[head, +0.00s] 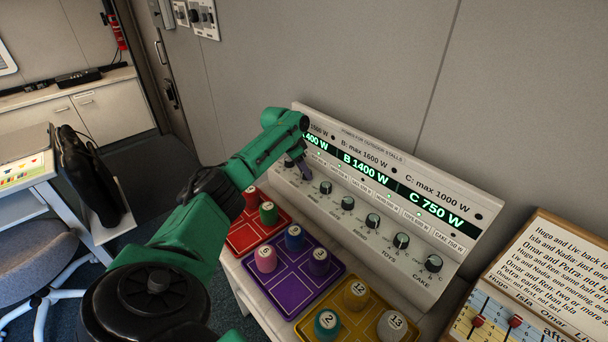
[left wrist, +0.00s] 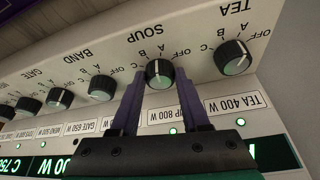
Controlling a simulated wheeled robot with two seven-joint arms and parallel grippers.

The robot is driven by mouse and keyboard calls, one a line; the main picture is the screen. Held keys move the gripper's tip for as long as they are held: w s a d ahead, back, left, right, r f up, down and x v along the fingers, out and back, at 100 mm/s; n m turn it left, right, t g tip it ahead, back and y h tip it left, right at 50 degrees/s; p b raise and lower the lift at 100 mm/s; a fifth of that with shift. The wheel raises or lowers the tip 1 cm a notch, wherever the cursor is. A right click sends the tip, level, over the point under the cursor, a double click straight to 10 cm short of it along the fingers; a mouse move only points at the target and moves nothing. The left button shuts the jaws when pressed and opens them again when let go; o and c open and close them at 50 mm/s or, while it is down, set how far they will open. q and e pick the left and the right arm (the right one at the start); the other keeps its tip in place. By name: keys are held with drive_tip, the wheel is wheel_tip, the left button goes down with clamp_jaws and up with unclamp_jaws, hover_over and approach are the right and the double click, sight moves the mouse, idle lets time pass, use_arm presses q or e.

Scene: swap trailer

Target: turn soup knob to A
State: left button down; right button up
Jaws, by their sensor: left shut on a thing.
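The soup knob (left wrist: 159,73) is dark with a pale face, under the upside-down label SOUP in the left wrist view. My left gripper (left wrist: 158,84) has its purple fingers on either side of it, shut on it. The knob's pale pointer line faces up in that view, roughly toward the A mark; I cannot tell the exact setting. In the head view my left gripper (head: 302,170) reaches the sloped control panel (head: 400,190), and its arm and fingers hide the soup knob there. My right gripper is not in view.
The tea knob (left wrist: 233,57) and band knob (left wrist: 102,88) flank the soup knob closely. The display (head: 365,168) shows B 1400 W and C 750 W. Red, purple (head: 268,291) and yellow trays with numbered pegs lie before the panel. A text board (head: 540,280) stands at right.

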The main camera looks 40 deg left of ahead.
use_arm(q)
drive_tip(key=m+b, duration=0.2)
drive_tip(key=shift+w+f+h+b, duration=0.1)
drive_tip(key=shift+f+h+b, duration=0.2)
drive_tip(key=shift+b, duration=0.1)
drive_tip(key=shift+r+m+g+h+b, duration=0.25)
drive_tip(key=shift+m+g+h+b, duration=0.05)
drive_tip(key=shift+m+b, duration=0.35)
drive_tip(key=shift+c, duration=1.9)
unclamp_jaws()
drive_tip(key=shift+a+r, duration=0.1)
drive_tip(key=shift+r, duration=0.05)
drive_tip(key=v, duration=1.4)
drive_tip(key=shift+r, duration=0.15)
